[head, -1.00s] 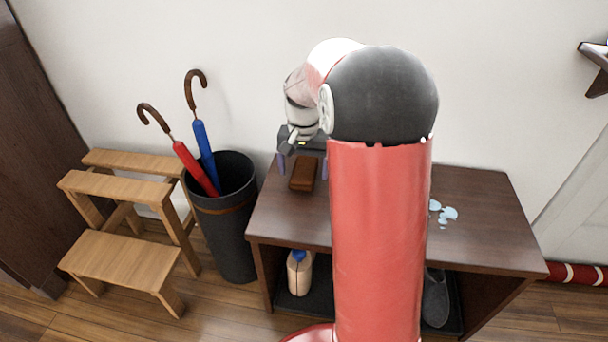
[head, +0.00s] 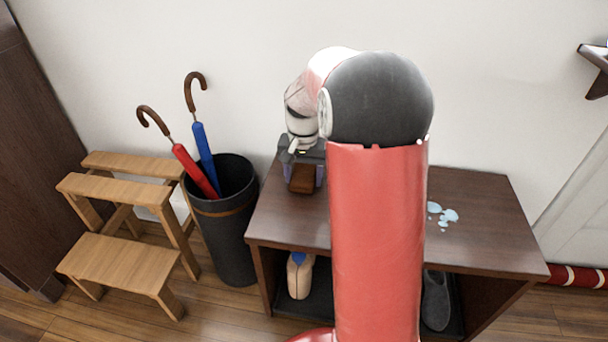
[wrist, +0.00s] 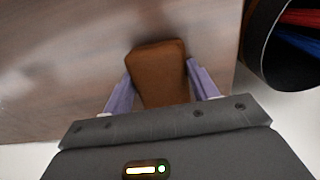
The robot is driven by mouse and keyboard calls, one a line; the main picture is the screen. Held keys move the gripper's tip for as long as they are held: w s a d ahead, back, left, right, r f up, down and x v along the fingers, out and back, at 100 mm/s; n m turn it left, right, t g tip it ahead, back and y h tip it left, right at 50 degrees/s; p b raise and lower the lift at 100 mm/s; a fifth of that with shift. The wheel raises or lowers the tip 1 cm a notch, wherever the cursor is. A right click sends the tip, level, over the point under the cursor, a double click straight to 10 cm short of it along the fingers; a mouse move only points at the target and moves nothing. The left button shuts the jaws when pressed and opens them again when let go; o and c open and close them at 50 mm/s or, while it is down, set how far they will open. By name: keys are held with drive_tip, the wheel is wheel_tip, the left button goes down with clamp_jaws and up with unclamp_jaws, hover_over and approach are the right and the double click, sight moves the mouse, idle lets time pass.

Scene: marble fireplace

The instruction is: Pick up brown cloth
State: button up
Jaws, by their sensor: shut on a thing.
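The brown cloth (head: 302,179) is a small folded block on the left part of the dark wooden table top. It also shows in the wrist view (wrist: 160,72). My gripper (head: 304,178) is down at the table top with its two purple fingers on either side of the cloth, shut on it. In the wrist view the fingers (wrist: 157,88) flank the cloth's near part. The cloth looks to be still at table level; whether it touches the surface cannot be told.
The dark bench (head: 480,215) holds pale blue spots (head: 443,214) at right. A black bin (head: 228,235) with a red umbrella (head: 195,170) and a blue umbrella (head: 204,150) stands left of it. A wooden step stool (head: 120,262) stands farther left. A wall is behind.

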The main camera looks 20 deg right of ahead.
sight(304, 174)
wheel_tip(304, 174, up, 20)
drive_tip(key=p, duration=0.4)
drive_tip(key=o, duration=0.4)
drive_tip(key=c, duration=0.3)
